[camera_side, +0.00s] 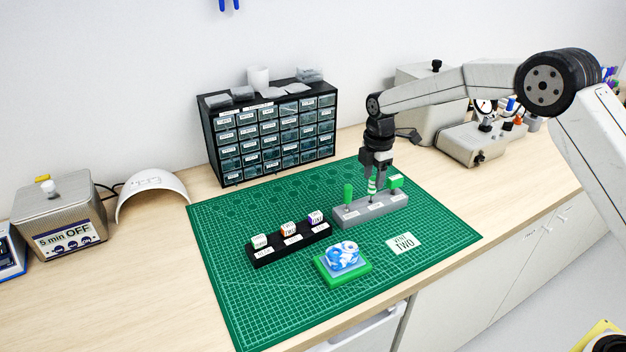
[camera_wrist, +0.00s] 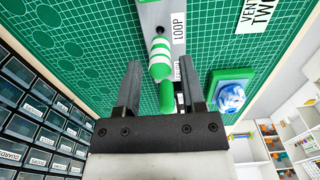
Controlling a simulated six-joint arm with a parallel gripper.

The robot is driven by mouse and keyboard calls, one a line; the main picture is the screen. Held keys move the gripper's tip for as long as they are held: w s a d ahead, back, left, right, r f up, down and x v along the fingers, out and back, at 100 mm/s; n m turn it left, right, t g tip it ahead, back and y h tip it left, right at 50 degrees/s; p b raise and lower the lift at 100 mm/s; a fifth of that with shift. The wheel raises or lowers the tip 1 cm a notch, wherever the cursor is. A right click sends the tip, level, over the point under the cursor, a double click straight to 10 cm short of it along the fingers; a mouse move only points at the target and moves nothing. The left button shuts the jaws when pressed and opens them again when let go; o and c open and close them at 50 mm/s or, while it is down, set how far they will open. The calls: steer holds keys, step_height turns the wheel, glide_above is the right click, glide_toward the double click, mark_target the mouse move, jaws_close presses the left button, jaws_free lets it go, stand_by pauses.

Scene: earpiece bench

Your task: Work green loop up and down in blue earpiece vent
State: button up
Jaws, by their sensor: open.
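My gripper (camera_side: 375,165) points down over the grey tool rack (camera_side: 355,218); its open fingers (camera_wrist: 161,68) show in the wrist view. A green-and-white striped handle (camera_side: 372,187) stands upright under it, at the middle of the rack. In the wrist view the striped handle (camera_wrist: 160,55) is between or just past the fingertips, beside a label reading LOOP; contact is not clear. A plain green handle (camera_side: 348,193) stands to its left, another green-topped tool (camera_side: 396,181) to its right. The blue-and-white earpiece (camera_side: 343,256) sits on a green block (camera_side: 343,275). Its vent is too small to tell.
A card reading VENT TWO (camera_side: 403,243) lies right of the earpiece. A black holder (camera_side: 290,246) with several small labelled pots stands left of the rack. A drawer cabinet (camera_side: 268,138) stands behind. The mat's (camera_side: 235,310) front left is clear.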

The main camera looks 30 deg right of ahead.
steer(key=shift+f, duration=0.45)
jaws_close()
steer(key=shift+r, duration=1.6)
stand_by(0.9)
steer(key=shift+r, duration=2.45)
